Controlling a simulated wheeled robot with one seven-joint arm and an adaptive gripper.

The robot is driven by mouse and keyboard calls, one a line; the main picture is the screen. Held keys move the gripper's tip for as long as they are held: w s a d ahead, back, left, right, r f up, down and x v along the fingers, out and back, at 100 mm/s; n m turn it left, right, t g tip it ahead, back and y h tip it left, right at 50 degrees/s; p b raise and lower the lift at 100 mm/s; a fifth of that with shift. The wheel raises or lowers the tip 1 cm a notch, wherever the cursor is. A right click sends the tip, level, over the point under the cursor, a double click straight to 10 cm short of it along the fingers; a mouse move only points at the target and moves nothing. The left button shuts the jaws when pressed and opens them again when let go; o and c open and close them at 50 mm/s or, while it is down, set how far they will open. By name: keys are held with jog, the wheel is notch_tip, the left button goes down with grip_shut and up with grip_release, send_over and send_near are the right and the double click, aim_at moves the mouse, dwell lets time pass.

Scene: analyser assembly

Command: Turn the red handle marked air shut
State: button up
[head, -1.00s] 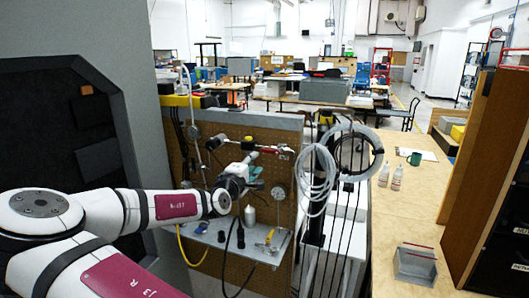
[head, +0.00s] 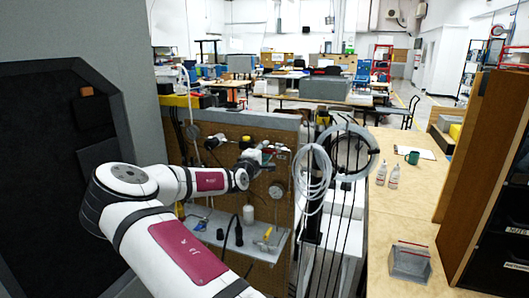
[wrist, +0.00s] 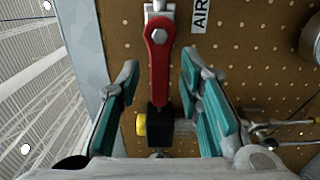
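The red handle (wrist: 160,75) shows in the wrist view, with a bolt at its upper end and a silver fitting above it. It runs straight down the picture toward a black block (wrist: 158,122). A white label reading AIR (wrist: 200,17) is on the pegboard to its right. My gripper (wrist: 159,72) is open, with one teal-padded finger on each side of the handle and a visible gap on both sides. In the head view my gripper (head: 262,154) is at the pegboard's upper part and hides most of the handle.
Coiled clear tubing (head: 313,175) hangs to the right. A wooden bench (head: 395,215) stands farther right.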

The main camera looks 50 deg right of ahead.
aim_at(275, 150)
jog(key=shift+c, duration=0.5)
grip_shut()
jog(key=m+b, duration=0.1)
jog(key=r+m, duration=0.1)
jog(key=m, duration=0.1)
jog(key=shift+b, duration=0.35)
jog(key=m, duration=0.1)
jog(key=r+m+b, duration=0.1)
jog(key=m, duration=0.2)
jog(key=shift+s+d+r+m, duration=0.15)
jog(key=shift+s+m, duration=0.15)
jog(key=shift+s, duration=0.1)
jog(key=m, duration=0.1)
jog(key=m+b, duration=0.1)
jog(key=m, duration=0.1)
jog(key=s+r+m, duration=0.1)
jog(key=shift+d, duration=0.25)
jog(key=m, duration=0.2)
jog(key=s+m+b, duration=0.1)
jog(key=m, duration=0.1)
jog(key=s+m+b, duration=0.1)
jog(key=m, duration=0.1)
jog(key=shift+d+r, duration=0.35)
jog(key=shift+r, duration=0.05)
jog(key=shift+m, duration=0.3)
